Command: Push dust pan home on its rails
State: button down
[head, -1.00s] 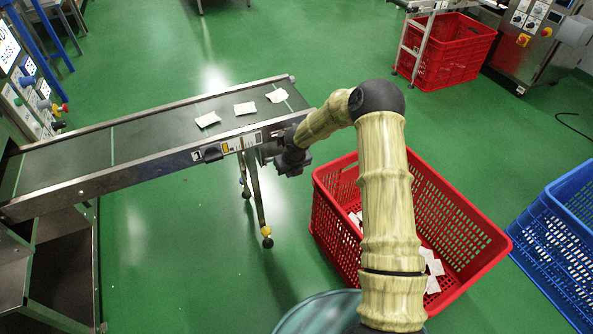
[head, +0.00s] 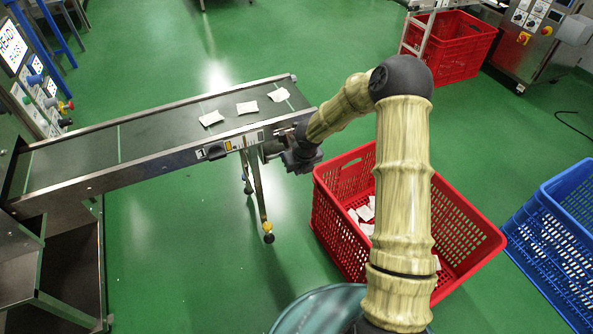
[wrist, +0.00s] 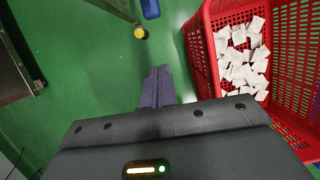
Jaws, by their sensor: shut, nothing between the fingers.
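The dust pan and its rails cannot be made out in either view. The conveyor (head: 150,145) stands on the left in the head view with its right end beside my wrist. In the wrist view my gripper (wrist: 158,85) has its dark fingers shut together, with nothing between them, over green floor. A grey metal part (wrist: 14,70) shows at the left edge of that view; I cannot tell whether it belongs to the conveyor. In the head view my wrist is at the conveyor's right end and the fingertips are hidden.
A red crate (head: 468,242) with white teabags inside stands right of the conveyor, close to my arm. A blue crate (head: 562,235) stands at the far right. A conveyor leg with a yellow foot (head: 267,227) stands between conveyor and crate. Several teabags (head: 247,107) lie on the belt.

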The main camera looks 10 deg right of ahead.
jog(key=v, duration=0.3)
jog(key=shift+a+p, duration=0.1)
jog(key=shift+p, duration=0.25)
